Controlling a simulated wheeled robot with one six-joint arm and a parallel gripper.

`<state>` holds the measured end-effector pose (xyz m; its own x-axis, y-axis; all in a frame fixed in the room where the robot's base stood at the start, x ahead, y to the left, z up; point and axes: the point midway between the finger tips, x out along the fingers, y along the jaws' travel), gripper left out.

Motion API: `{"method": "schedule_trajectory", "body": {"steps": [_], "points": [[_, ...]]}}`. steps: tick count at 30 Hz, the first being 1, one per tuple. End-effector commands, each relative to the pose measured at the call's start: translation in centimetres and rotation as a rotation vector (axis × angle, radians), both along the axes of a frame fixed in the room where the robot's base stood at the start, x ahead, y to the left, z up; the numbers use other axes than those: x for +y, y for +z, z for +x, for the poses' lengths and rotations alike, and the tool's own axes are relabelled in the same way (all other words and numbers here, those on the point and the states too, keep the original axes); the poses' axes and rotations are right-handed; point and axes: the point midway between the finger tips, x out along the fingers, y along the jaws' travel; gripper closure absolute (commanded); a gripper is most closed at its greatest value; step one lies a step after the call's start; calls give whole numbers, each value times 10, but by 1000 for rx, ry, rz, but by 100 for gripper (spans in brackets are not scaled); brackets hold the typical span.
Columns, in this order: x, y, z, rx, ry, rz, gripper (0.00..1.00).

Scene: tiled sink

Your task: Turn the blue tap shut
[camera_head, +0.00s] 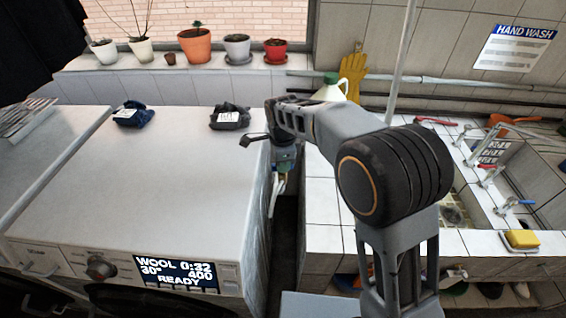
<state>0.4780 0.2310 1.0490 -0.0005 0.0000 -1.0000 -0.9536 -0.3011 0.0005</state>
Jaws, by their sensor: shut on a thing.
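My arm reaches from the lower right over the gap between the washing machine and the tiled sink. My gripper (279,186) points down into this gap, beside the machine's right edge. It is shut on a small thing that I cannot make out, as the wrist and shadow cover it. A blue tap handle (520,203) shows at the sink on the right, well apart from my gripper. Whether another blue tap is in the gap is hidden. I cannot tell how far any tap is turned.
The washing machine (150,190) fills the left, with two dark labelled bundles on top. A red-handled tap (490,176) and a yellow sponge (522,239) are at the sink. A white jug (331,90) with a green cap and a yellow glove (352,74) are behind my arm.

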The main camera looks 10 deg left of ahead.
Motion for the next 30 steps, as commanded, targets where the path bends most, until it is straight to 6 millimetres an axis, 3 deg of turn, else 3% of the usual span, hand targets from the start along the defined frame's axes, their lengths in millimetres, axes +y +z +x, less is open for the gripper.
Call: {"method": "schedule_trajectory", "body": {"steps": [12,30], "points": [[0,1,0,-3,-216,1,100],[0,1,1,-3,-266,1,100]]}}
